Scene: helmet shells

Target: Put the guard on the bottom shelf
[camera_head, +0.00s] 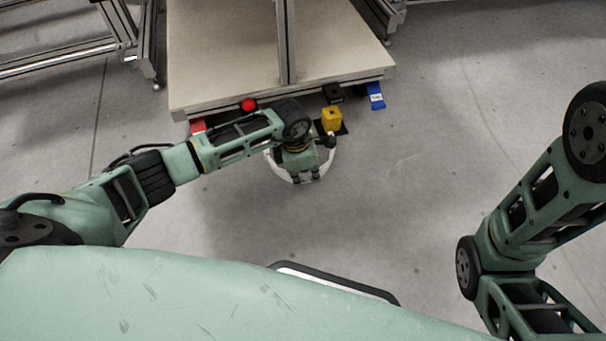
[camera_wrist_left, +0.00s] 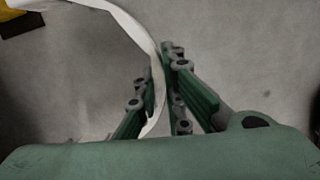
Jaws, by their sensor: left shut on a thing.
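The guard looks like a thin, curved white band (camera_head: 282,171). It is in the middle of the head view, partly hidden behind my left gripper. In the left wrist view the white band (camera_wrist_left: 128,22) curves down from the upper left to my fingers. My left gripper (camera_head: 304,177) is shut on its end, in front of the beige board's near edge and above the grey floor. The left fingers (camera_wrist_left: 164,100) also show in the wrist view. My right arm is at the right, but its gripper is out of view. I cannot tell which surface is the bottom shelf.
A wide beige board (camera_head: 220,60) on a metal frame lies ahead, with an upright post (camera_head: 285,40) at its middle. Along its near edge are a red button (camera_head: 248,104), a yellow block (camera_head: 332,118) and a blue item (camera_head: 375,96). Grey floor to the right is clear.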

